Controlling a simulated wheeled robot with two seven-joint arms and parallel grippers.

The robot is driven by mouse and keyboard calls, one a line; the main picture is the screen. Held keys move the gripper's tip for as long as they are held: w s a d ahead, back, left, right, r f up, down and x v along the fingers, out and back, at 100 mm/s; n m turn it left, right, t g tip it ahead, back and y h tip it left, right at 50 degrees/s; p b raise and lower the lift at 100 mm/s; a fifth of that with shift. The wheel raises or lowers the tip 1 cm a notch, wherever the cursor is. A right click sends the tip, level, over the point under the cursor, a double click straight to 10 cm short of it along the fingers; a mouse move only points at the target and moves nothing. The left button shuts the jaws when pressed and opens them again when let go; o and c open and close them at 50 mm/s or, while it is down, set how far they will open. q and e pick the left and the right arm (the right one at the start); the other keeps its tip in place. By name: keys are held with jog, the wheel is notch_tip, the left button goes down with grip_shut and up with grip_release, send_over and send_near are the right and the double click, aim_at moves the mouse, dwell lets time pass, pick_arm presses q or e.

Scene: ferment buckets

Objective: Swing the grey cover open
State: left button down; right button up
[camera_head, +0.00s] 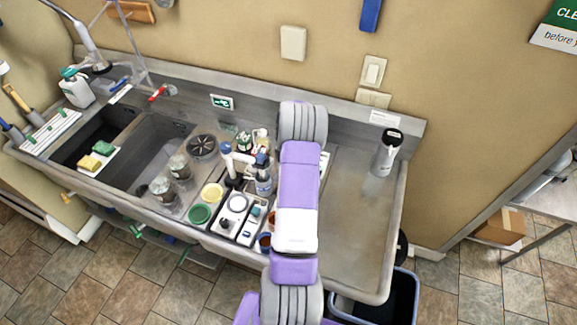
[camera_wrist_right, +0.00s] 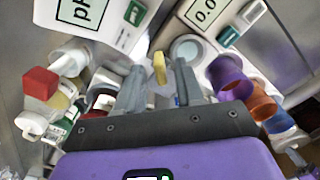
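I cannot tell for sure which thing is the grey cover. A white device with a pale grey round disc (camera_head: 237,203) stands on the counter in the head view. A round pale disc (camera_wrist_right: 187,48) also shows beyond my fingers in the wrist view, beside a white unit reading "0.0" (camera_wrist_right: 206,14). My right gripper (camera_wrist_right: 158,88) has its two grey fingers apart. A small yellow thing (camera_wrist_right: 159,68) shows between them, and I see nothing clearly held. In the head view my purple arm hides this gripper. My left gripper is out of view.
A pH unit (camera_wrist_right: 90,18), red-capped bottle (camera_wrist_right: 42,98), purple cup (camera_wrist_right: 229,77) and orange cup (camera_wrist_right: 262,101) crowd around my fingers. Jars (camera_head: 178,168) and a green dish (camera_head: 199,214) stand left of my arm. The counter right of it is clear up to a grey dispenser (camera_head: 386,153).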

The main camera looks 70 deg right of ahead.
notch_tip(320, 180, up, 8)
jog(key=shift+f+b, duration=0.25)
jog(key=shift+b, duration=0.05)
dwell(0.7)
